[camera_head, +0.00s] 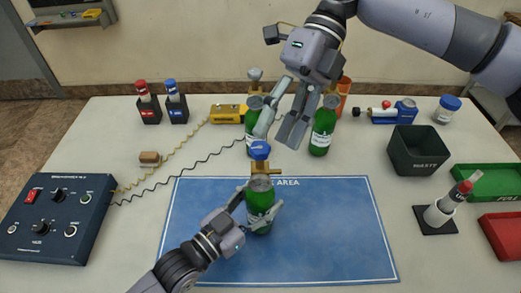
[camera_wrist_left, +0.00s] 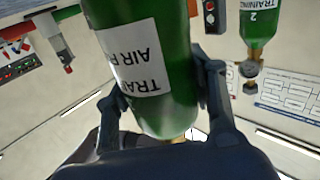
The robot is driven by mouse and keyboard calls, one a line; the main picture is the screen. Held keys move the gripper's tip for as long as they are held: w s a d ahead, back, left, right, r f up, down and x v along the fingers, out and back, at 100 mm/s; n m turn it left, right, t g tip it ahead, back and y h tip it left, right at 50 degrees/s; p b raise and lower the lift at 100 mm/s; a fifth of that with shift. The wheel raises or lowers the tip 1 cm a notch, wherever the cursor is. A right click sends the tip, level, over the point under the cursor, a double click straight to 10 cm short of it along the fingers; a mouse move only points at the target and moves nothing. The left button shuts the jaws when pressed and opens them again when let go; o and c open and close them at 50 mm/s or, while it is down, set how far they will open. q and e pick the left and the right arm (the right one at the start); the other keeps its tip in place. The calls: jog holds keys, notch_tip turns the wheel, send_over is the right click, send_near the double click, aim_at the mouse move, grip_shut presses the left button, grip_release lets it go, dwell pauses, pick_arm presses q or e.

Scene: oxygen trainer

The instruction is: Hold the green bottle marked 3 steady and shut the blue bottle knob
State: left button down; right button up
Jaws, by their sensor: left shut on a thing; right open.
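A green bottle (camera_head: 261,222) stands upright on the blue work mat (camera_head: 330,240). My left gripper (camera_head: 257,210) is shut around its body, one finger on each side. The left wrist view shows this green bottle (camera_wrist_left: 155,75) close up, with a white label whose number is not visible. The brass valve (camera_head: 262,168) on its top carries a blue knob (camera_head: 260,149). My right gripper (camera_head: 279,127) is open, fingers pointing down, just above and behind the blue knob. I see no clear contact with the knob.
Two more green bottles (camera_head: 322,138) (camera_head: 252,140) stand behind, partly covered by my right gripper. A waste bin (camera_head: 418,152), a marker stand (camera_head: 437,218) and green and red trays (camera_head: 487,180) are at right. A control box (camera_head: 58,218) with wires is at left.

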aim_at(269, 147)
jog(key=w+d+f+m+y, duration=0.35)
jog(key=m+y, duration=0.25)
jog(key=m, duration=0.4)
jog(key=w+d+f+m+y, duration=0.25)
jog(key=d+m+y, duration=0.2)
jog(key=m, duration=0.65)
jog(key=shift+g+y, duration=0.3)
jog(key=shift+y, duration=0.05)
jog(key=x, duration=1.2)
jog(key=shift+s, duration=0.3)
jog(key=shift+c, duration=0.5)
jog(key=shift+f, duration=0.1)
grip_shut()
